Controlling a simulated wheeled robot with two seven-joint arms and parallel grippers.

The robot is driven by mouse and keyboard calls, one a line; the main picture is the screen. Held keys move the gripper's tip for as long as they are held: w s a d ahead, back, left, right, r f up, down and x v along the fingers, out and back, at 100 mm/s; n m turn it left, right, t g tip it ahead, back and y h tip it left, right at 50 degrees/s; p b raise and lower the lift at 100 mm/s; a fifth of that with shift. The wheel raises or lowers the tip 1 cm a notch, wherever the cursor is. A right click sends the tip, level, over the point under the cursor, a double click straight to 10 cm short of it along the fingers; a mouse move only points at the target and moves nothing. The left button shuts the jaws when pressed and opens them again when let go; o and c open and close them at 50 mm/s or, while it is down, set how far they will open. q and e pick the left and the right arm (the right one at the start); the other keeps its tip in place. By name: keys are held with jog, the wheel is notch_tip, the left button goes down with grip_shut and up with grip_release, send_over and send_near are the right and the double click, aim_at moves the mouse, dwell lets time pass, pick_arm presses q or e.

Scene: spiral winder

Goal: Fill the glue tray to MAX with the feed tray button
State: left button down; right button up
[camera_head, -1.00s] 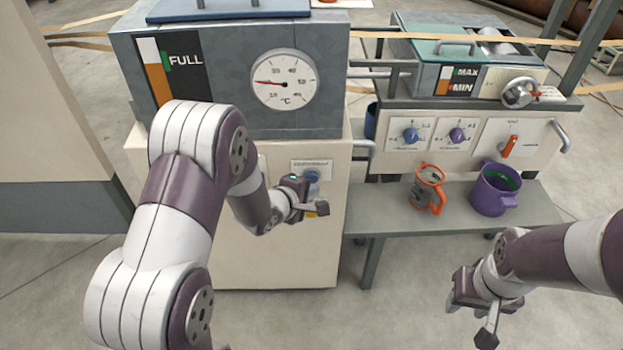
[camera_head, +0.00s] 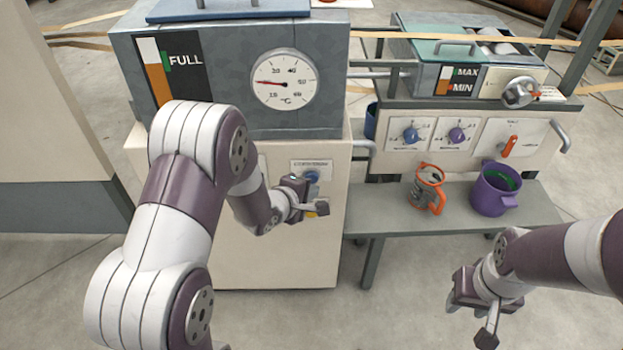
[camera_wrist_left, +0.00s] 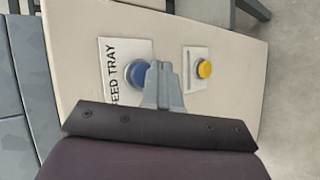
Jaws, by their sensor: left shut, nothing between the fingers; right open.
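The blue feed tray button (camera_head: 312,176) sits on the beige cabinet front under a label. In the left wrist view the button (camera_wrist_left: 138,74) is beside the words FEED TRAY. My left gripper (camera_wrist_left: 161,72) is shut and empty, its fingertips overlapping the button's right edge; I cannot tell whether they press it. It also shows in the head view (camera_head: 312,193). The glue tray gauge (camera_head: 459,80), marked MAX and MIN, is on the machine at the right; its orange column appears below MAX. My right gripper (camera_head: 473,318) is open and empty at the lower right.
A yellow button (camera_wrist_left: 204,69) is beside the blue one. The tank has a FULL gauge (camera_head: 172,70) and a temperature dial (camera_head: 284,80).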

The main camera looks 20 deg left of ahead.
pick_arm(q)
jog(key=shift+w+a+p, duration=0.15)
jog(key=shift+w+p, duration=0.2)
jog(key=shift+w, duration=0.05)
jog(key=shift+w+a, duration=0.1)
jog(key=shift+w, duration=0.3)
dwell(2.5)
jog(key=shift+s+r+p, duration=0.1)
jog(key=shift+p, duration=0.2)
dwell(0.7)
jog(key=shift+s+d, duration=0.25)
jog(key=shift+s, duration=0.45)
jog(key=shift+s+d+p, duration=0.25)
jog(key=shift+s, duration=0.55)
jog(key=shift+s+d+p, duration=0.2)
jog(key=shift+s+p, duration=0.1)
jog(key=shift+s, duration=0.55)
jog(key=shift+s+d+p, duration=0.25)
jog(key=shift+s, duration=0.55)
